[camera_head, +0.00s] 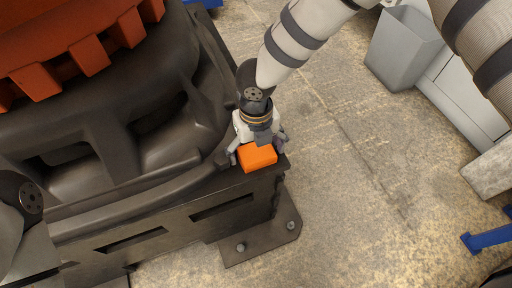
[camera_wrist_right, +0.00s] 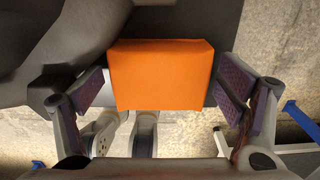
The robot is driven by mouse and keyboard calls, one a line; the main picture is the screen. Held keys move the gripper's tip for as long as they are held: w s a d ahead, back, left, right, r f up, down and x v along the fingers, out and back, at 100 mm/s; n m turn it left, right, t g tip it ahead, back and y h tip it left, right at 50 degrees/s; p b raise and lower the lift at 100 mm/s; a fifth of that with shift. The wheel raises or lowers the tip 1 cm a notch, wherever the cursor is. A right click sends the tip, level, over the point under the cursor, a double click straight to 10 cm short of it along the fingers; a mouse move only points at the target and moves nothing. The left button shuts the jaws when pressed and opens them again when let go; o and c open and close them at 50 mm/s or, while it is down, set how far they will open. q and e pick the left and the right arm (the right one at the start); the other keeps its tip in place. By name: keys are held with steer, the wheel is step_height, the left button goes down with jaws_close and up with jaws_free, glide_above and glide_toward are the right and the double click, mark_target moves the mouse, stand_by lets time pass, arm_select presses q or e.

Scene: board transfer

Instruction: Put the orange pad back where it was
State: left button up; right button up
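The orange pad (camera_head: 257,157) is a small block at the near right corner of the black machine base (camera_head: 160,225). It looks to rest there, though its underside is hidden. My right gripper (camera_head: 257,150) is over it with one finger on each side. In the right wrist view the pad (camera_wrist_right: 160,75) lies between the two fingers of my right gripper (camera_wrist_right: 162,90). The fingers are spread wide, with narrow gaps showing beside the pad; firm contact does not show. My left gripper is out of view.
A large orange-red toothed ring (camera_head: 90,55) tops the black machine at left. A metal foot plate (camera_head: 262,240) with bolts is below the corner. A grey bin (camera_head: 403,48) and blue stands (camera_head: 488,238) are at right. The concrete floor between is clear.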

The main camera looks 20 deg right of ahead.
mark_target(256, 150)
step_height(256, 150, up, 12)
steer(key=r+p, duration=0.1)
steer(key=p, duration=0.1)
steer(key=s+d+f+n+h, duration=0.1)
steer(key=s+d+f+n, duration=0.3)
steer(key=s+f+n, duration=0.25)
steer(key=s+d+f+n+g+h, duration=0.1)
steer(key=s+d+f+n, duration=0.2)
steer(key=s+f+n, duration=0.4)
steer(key=s+d+f+n+h, duration=0.1)
steer(key=s+d+f+n, duration=0.3)
steer(key=s+f+n, duration=0.4)
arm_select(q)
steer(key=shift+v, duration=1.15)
arm_select(e)
steer(key=s+r+n+g+y, duration=0.1)
steer(key=s+r+n+g, duration=0.1)
steer(key=s+n, duration=0.5)
steer(key=s+a+r+n+g+y, duration=0.1)
steer(key=s+n, duration=0.5)
steer(key=s, duration=1.1)
step_height(256, 150, up, 2)
steer(key=shift+s+r+n+g+y, duration=0.1)
steer(key=shift+s+n+g+y, duration=0.35)
steer(key=shift+g, duration=0.45)
steer(key=shift+a, duration=0.1)
